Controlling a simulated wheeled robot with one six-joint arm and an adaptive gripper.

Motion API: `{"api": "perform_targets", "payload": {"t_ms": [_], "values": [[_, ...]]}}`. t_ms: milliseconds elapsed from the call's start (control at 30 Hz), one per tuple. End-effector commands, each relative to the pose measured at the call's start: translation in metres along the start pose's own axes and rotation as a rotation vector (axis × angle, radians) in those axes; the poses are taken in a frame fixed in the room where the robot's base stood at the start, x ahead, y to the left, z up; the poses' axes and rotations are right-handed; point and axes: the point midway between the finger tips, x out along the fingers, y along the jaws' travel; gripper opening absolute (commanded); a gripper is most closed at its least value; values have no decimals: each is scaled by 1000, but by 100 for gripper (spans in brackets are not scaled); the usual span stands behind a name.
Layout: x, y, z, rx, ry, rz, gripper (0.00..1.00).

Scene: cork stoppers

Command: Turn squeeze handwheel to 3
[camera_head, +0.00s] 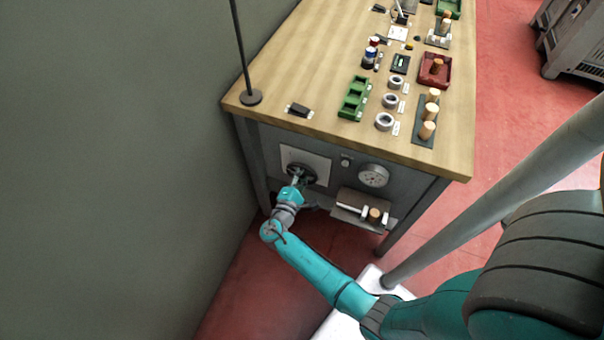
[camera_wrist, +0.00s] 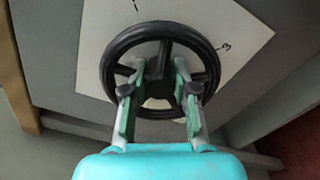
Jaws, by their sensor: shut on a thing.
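The squeeze handwheel (camera_head: 302,172) is a black spoked wheel on the front panel of the bench. In the wrist view, its dark rim (camera_wrist: 160,29) and spokes stand before a pale square plate (camera_wrist: 243,25). In the head view my gripper (camera_head: 298,183) hides the wheel's lower part.
A round gauge (camera_head: 373,175) sits right of the wheel on the panel. Below it a small shelf (camera_head: 346,214) holds a cork stopper (camera_head: 375,214). The wooden bench top (camera_head: 300,65) carries green holders, rings and corks. A grey wall stands close on the left.

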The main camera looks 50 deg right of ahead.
Motion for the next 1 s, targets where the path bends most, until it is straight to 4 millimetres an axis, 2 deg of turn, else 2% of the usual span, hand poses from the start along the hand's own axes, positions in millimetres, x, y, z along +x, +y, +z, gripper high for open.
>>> {"api": "perform_targets", "payload": {"t_ms": [1000], "values": [[0, -3, -1, 963, 0, -1, 0]]}}
